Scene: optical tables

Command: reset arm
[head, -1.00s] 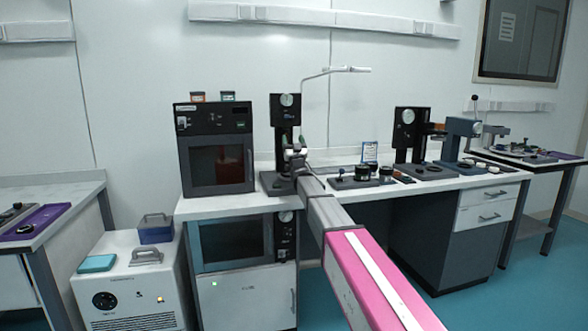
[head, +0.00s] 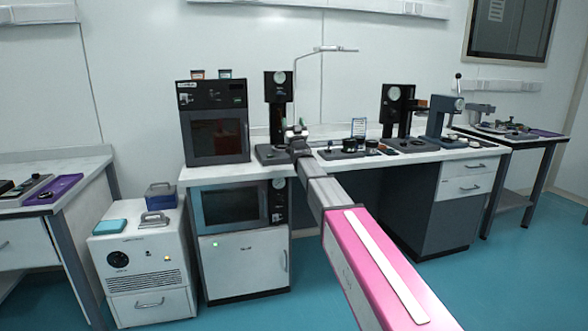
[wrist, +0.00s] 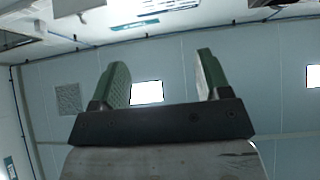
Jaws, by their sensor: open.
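My arm reaches out from the lower right of the head view towards the bench, and its far end with my gripper (head: 296,134) is small there, in front of the black dial stand (head: 278,95). In the wrist view my gripper (wrist: 160,80) has its two green fingers wide apart with nothing between them. Behind the fingers the wrist view shows the upper wall or ceiling with bright panels (wrist: 147,93), so the gripper does not face the bench top.
The long bench (head: 225,172) carries a black oven-like box (head: 215,135), dial stands and small parts. A white chiller unit (head: 140,255) stands at the left beside another table (head: 80,170). A lamp arm (head: 325,49) rises behind my gripper. Open teal floor (head: 500,275) lies at the right.

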